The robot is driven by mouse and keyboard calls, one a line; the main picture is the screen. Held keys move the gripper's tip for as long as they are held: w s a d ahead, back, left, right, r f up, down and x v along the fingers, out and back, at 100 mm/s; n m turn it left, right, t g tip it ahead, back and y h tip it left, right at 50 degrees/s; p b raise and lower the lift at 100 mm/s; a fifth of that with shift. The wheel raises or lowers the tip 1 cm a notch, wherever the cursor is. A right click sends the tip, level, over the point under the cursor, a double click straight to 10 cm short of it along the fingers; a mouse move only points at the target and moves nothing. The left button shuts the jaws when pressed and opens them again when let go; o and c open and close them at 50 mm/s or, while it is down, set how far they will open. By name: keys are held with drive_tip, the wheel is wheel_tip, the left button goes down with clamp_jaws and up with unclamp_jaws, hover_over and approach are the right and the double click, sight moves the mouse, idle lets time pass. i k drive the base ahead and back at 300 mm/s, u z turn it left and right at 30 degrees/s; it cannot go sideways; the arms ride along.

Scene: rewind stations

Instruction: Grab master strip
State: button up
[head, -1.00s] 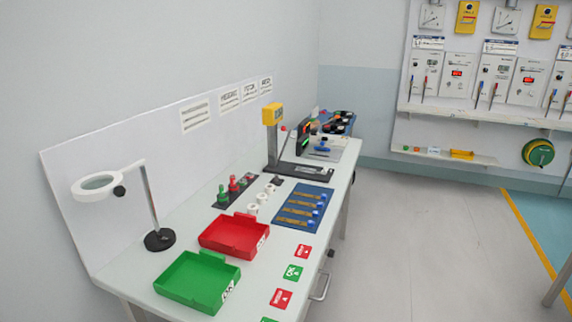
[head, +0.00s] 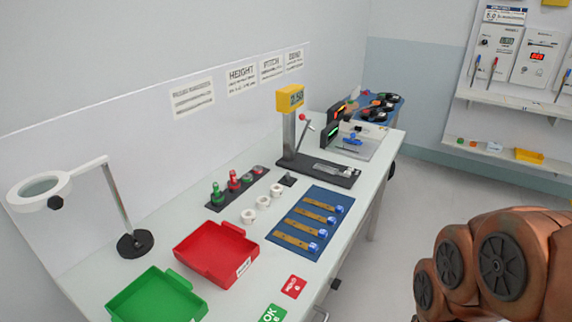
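Several brown strips with blue ends lie side by side on a blue mat (head: 316,208) in the middle of the white bench. The nearest strip (head: 291,242) is toward the front. The farthest strip (head: 317,203) lies near the bench's measuring stand. I cannot tell which one is the master strip, as any markings are too small to read. Links of my copper-coloured arm show at the lower right, beyond the bench's front edge. My gripper is out of view.
A red tray (head: 209,262) and a green tray (head: 147,306) stand on the near bench. A magnifier lamp (head: 134,243), white rolls (head: 249,216), coloured gauges (head: 217,194) and a yellow-topped stand (head: 290,99) are behind or beside the mat. Floor right of the bench is clear.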

sight(347, 174)
drive_tip(key=z, duration=1.35)
drive_tip(key=i, duration=2.3)
drive_tip(key=u, duration=4)
